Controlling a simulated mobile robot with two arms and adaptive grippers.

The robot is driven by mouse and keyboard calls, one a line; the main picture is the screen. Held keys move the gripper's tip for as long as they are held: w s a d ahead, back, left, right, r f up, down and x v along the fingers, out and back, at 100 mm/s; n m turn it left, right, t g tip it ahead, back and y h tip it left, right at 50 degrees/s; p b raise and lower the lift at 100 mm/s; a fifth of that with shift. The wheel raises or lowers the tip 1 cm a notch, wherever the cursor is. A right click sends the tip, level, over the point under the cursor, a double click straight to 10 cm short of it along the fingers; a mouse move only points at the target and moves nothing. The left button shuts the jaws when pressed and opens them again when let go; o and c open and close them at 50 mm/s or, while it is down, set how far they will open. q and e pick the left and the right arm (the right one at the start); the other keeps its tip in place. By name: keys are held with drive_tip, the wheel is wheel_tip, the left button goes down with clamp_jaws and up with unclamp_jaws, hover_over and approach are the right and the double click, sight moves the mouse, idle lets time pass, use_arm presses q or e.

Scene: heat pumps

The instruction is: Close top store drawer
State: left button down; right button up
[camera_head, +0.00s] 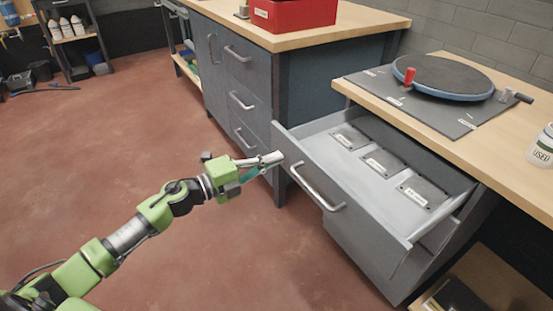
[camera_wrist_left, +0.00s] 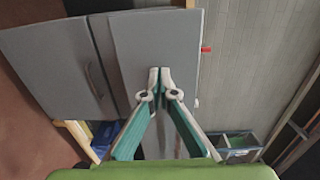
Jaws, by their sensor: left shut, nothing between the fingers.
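The top store drawer (camera_head: 335,220) stands pulled open from the workbench at the right in the head view. It has a grey front, a bar handle (camera_head: 315,188) and a pale interior with three labelled grey blocks. My left gripper (camera_head: 277,158) is at the left end of the drawer front, left of the handle. Its fingers are shut and empty; whether they touch the front I cannot tell. In the left wrist view the closed fingertips (camera_wrist_left: 160,76) show in front of a grey panel (camera_wrist_left: 158,40). My right gripper is not in view.
The wooden worktop (camera_head: 480,150) above the drawer carries a dark mat with a round turntable (camera_head: 443,76) and a white tub (camera_head: 541,148). A second cabinet (camera_head: 240,85) with a red box (camera_head: 291,14) stands behind. The red floor (camera_head: 120,130) at left is mostly clear.

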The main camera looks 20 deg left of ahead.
use_arm(q)
drive_tip(key=shift+w+d, duration=0.35)
drive_tip(key=shift+w, duration=0.15)
